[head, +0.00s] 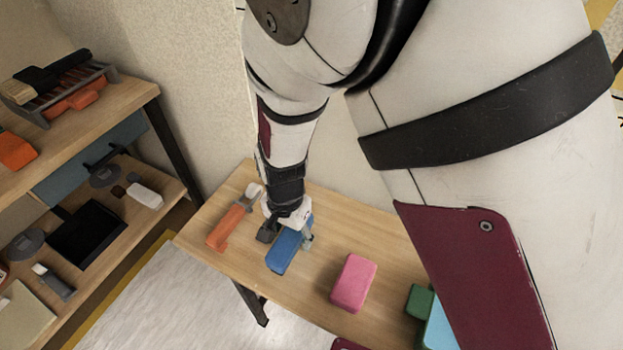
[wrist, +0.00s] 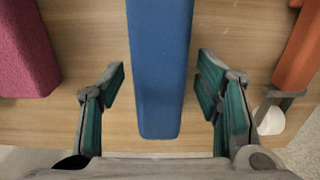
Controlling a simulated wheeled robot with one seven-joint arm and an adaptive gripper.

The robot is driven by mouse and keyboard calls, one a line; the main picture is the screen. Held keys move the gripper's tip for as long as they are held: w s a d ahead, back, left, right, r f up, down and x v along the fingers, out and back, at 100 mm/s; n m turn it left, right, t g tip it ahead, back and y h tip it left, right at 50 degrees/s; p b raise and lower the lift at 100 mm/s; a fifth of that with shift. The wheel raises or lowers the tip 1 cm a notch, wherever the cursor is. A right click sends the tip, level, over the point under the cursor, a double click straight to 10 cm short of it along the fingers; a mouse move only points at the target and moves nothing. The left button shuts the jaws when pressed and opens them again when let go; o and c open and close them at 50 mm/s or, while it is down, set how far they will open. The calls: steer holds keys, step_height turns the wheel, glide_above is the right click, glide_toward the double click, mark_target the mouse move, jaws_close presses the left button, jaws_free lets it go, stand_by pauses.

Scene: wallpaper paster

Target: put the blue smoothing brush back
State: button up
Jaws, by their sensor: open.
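The blue smoothing brush (head: 285,251) lies on the wooden table (head: 215,209), between an orange-handled tool and a pink block. In the wrist view the blue brush (wrist: 160,70) runs from the top edge to below the middle. My gripper (head: 285,232) is over the far end of the brush. In the wrist view my gripper (wrist: 162,85) is open, with one finger on each side of the brush and a visible gap on both sides. I cannot tell how far the fingertips are above the table top. The far end of the brush is partly hidden by my gripper in the head view.
An orange tool (head: 228,226) lies close on the left of the brush, a pink block (head: 353,283) on the right. Green (head: 420,301) and light blue items are further right, partly behind my arm. A shelf unit (head: 120,98) with several tools stands at left.

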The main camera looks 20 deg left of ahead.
mark_target(293, 234)
steer(key=shift+f+b, duration=0.15)
steer(key=shift+b, duration=0.15)
step_height(293, 234, up, 14)
steer(key=p, duration=0.4)
steer(key=w+d+r, duration=0.3)
steer(key=d+r, duration=0.4)
steer(key=d, duration=0.2)
steer(key=s+d+r+y, duration=0.1)
steer(key=d+r, duration=0.3)
steer(key=d, duration=0.3)
steer(key=s+d+r, duration=0.1)
steer(key=d+r, duration=0.4)
steer(key=d, duration=0.2)
steer(key=s+d+r+t+h, duration=0.1)
steer(key=s+d+r, duration=0.3)
steer(key=s+d, duration=1.15)
step_height(293, 234, up, 17)
steer(key=n+t+p, duration=0.1)
steer(key=t+p, duration=0.2)
steer(key=p, duration=1.2)
steer(key=shift+a+p, duration=0.2)
steer(key=shift+p, duration=0.1)
steer(key=shift+s, duration=0.1)
